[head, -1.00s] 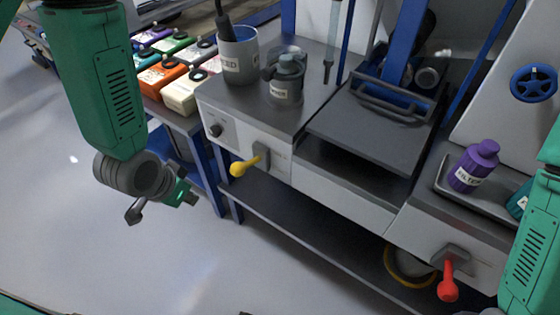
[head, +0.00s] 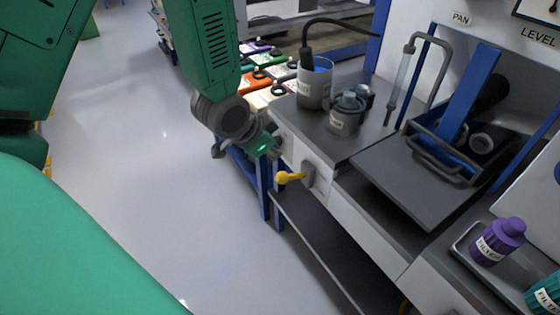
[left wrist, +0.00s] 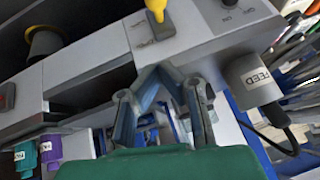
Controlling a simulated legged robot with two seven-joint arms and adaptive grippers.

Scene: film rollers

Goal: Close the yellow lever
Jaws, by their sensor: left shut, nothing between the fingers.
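The yellow lever (head: 288,177) juts out to the left from its grey mount (head: 309,174) on the white front panel of the bench. It also shows at the top edge of the left wrist view (left wrist: 156,8), partly cut off. My left gripper (head: 276,150) is just above and to the left of the lever in the head view, apart from it as far as I can tell. In the left wrist view the gripper's fingers (left wrist: 158,72) come together at the tips, shut and empty, below the lever in the picture. My right gripper is out of view.
A grey labelled cup (head: 314,84) and a smaller grey pot (head: 346,112) stand on the bench above the lever. A dark lower shelf (head: 325,245) runs beneath. A purple bottle (head: 497,242) stands in a tray at right. The floor (head: 150,170) at left is clear.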

